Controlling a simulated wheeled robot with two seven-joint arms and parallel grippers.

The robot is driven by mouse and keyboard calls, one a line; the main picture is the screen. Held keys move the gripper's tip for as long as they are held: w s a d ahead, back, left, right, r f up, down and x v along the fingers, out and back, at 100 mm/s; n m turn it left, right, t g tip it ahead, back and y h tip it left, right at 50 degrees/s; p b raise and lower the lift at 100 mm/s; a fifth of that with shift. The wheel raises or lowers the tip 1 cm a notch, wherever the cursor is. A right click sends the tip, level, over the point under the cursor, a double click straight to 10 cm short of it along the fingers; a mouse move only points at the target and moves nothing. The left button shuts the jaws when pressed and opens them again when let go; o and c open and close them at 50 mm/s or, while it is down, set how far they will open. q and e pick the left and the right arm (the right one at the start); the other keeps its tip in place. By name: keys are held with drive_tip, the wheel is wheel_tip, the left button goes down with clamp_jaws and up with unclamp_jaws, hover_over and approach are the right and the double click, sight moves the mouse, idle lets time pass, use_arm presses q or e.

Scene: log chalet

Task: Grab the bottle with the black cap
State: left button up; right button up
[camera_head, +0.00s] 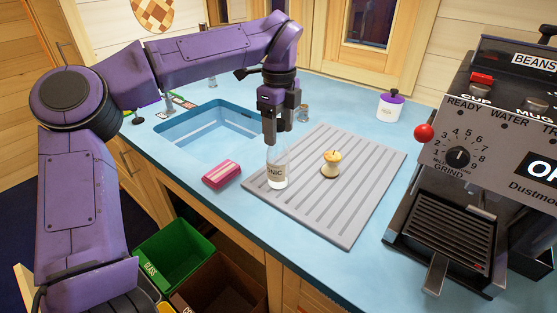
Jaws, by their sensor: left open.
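A clear bottle (277,172) with a pale label reading "ONIC" stands upright on the left part of the grey ribbed drying mat (345,205). My left gripper (277,132) points down over it, its open fingers at the height of the bottle's top. The gripper hides the bottle's neck and cap, so I cannot tell the cap's colour or whether the fingers touch it. A white jar (390,107) with a purple band and a small black top stands at the back right of the counter. My right gripper is not in view.
An apple core (331,163) sits on the mat, right of the bottle. A pink sponge (221,174) lies left of it, before the blue sink (207,128). The coffee machine (470,180) fills the right side.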

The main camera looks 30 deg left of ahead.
use_arm(q)
clamp_jaws()
drive_tip(key=shift+r, duration=0.1)
